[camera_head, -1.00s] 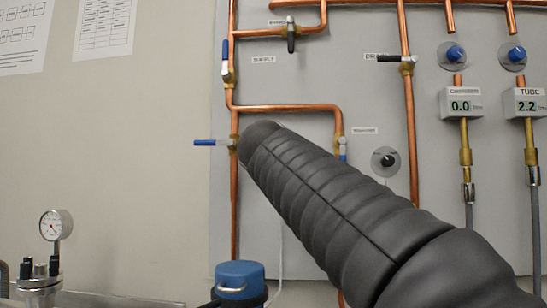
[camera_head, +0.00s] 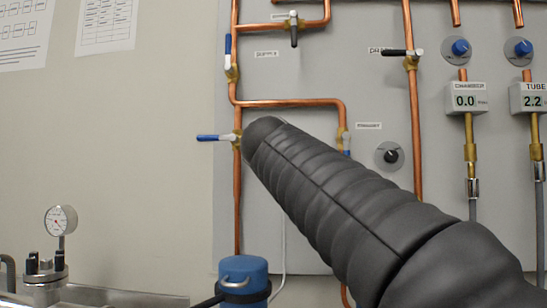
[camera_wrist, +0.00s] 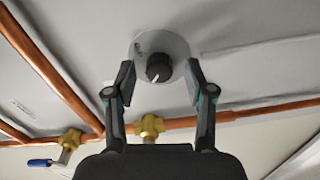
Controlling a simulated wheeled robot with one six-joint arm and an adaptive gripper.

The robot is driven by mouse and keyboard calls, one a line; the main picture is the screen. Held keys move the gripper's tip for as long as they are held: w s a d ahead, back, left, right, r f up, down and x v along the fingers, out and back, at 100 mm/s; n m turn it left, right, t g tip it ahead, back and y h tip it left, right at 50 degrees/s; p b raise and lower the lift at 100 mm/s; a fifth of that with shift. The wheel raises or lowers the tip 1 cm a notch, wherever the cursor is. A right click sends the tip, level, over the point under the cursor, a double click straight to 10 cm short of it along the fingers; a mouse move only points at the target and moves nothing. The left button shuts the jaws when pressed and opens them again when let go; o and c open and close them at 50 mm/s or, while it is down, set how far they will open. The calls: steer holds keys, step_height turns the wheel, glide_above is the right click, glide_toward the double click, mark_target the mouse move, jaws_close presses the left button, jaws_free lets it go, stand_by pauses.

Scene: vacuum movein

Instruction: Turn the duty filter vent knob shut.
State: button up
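A black knob (camera_wrist: 158,68) with a white pointer line sits on a round grey plate (camera_wrist: 176,46) in the wrist view. My gripper (camera_wrist: 160,80) is open, its two fingers on either side of the knob with gaps between them and it. In the head view a black knob (camera_head: 390,156) on a grey disc is on the panel, right of my arm; I cannot tell if it is the same knob. The labels are too blurred to tell which is the duty filter vent. My gripper is hidden behind my arm in the head view.
Copper pipes (camera_head: 237,200) run over the grey panel, with blue-lever valves (camera_head: 215,138) and black-lever valves (camera_head: 402,53). Two blue knobs (camera_head: 461,47) and two digital readouts (camera_head: 468,100) are at right. In the wrist view, brass valves (camera_wrist: 150,126) lie close below the fingers.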

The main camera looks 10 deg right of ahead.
steer(key=v, duration=1.2)
stand_by(0.3)
steer(key=shift+a, duration=0.1)
